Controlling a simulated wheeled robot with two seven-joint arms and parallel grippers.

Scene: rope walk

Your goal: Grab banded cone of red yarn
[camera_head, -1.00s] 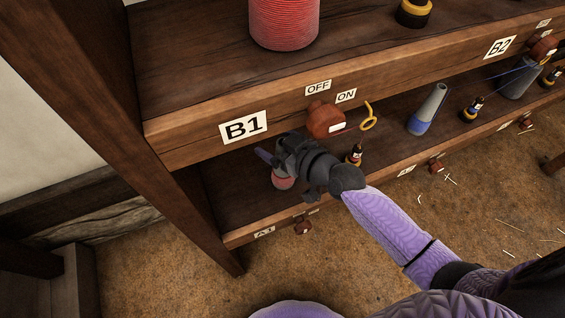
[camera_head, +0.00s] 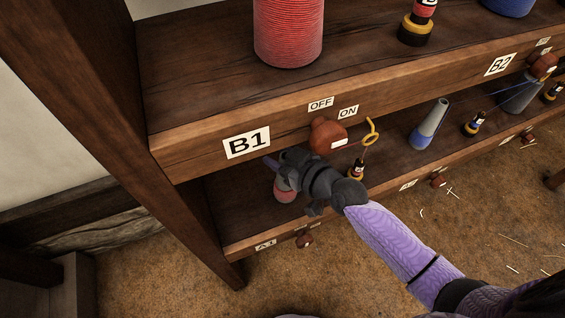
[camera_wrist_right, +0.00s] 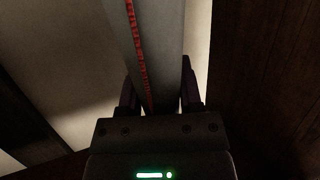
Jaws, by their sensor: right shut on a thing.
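The cone of red yarn (camera_head: 284,192) stands at the left end of the lower shelf, above the A1 label. Its red lower part shows in the head view; its upper part is hidden behind my right gripper (camera_head: 281,165). In the right wrist view, a grey cone body (camera_wrist_right: 169,45) with a thin red line runs between the two fingers of my right gripper (camera_wrist_right: 158,92), which is shut on it. Whether its base touches the shelf is hard to tell. My left gripper is not in view.
The upper shelf edge with the B1 label (camera_head: 246,142) and a brown knob (camera_head: 326,137) is close above my right gripper. A small dark bottle-like thing (camera_head: 356,171) and a grey-blue cone (camera_head: 429,125) stand to the right. A large red spool (camera_head: 288,32) stands above.

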